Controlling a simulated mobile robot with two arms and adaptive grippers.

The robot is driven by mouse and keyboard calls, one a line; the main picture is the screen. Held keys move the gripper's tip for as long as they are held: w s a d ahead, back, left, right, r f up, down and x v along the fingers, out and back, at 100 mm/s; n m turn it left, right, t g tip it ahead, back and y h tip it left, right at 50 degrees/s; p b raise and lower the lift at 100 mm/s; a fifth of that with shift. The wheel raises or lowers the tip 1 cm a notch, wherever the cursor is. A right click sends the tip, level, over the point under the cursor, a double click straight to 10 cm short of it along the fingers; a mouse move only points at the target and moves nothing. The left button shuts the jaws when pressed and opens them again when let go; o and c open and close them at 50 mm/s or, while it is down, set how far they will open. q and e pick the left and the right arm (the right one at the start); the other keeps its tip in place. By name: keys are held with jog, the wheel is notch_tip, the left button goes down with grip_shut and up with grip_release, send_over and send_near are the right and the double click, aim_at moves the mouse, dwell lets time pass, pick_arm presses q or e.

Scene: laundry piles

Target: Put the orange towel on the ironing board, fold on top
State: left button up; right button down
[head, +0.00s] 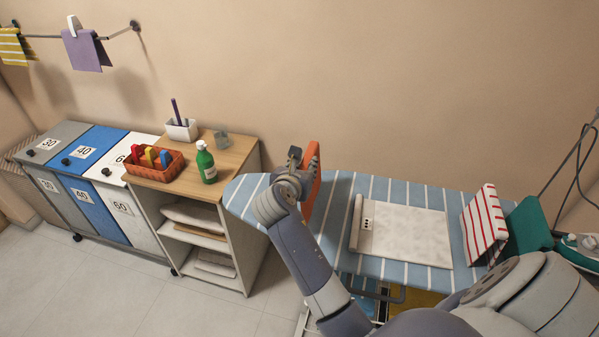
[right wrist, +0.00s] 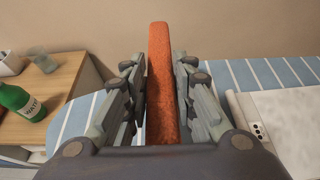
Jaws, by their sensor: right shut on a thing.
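The orange towel (head: 312,178) stands on edge as a narrow folded slab over the left part of the ironing board (head: 345,190). My right gripper (head: 294,160) is shut on it from the left in the head view. In the right wrist view the towel (right wrist: 160,80) runs upright between the two fingers of the gripper (right wrist: 160,100). Whether its lower edge touches the blue-and-white striped board is hard to tell. My arm hides part of the board. Which edge of the towel is the fold is unclear. My left gripper is out of view.
A white mat (head: 410,235) with a rolled edge lies mid-board. Left of the board, a wooden-topped shelf (head: 237,148) holds a green bottle (head: 206,163) and peg basket (head: 153,163).

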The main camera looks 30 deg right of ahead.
jog(key=shift+w+a, duration=0.3)
jog(key=shift+w, duration=0.4)
jog(key=shift+f, duration=0.25)
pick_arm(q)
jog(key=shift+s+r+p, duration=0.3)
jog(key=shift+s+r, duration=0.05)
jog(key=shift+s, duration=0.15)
pick_arm(e)
jog(key=shift+f, duration=1.6)
jog(key=c, duration=1.3)
grip_release()
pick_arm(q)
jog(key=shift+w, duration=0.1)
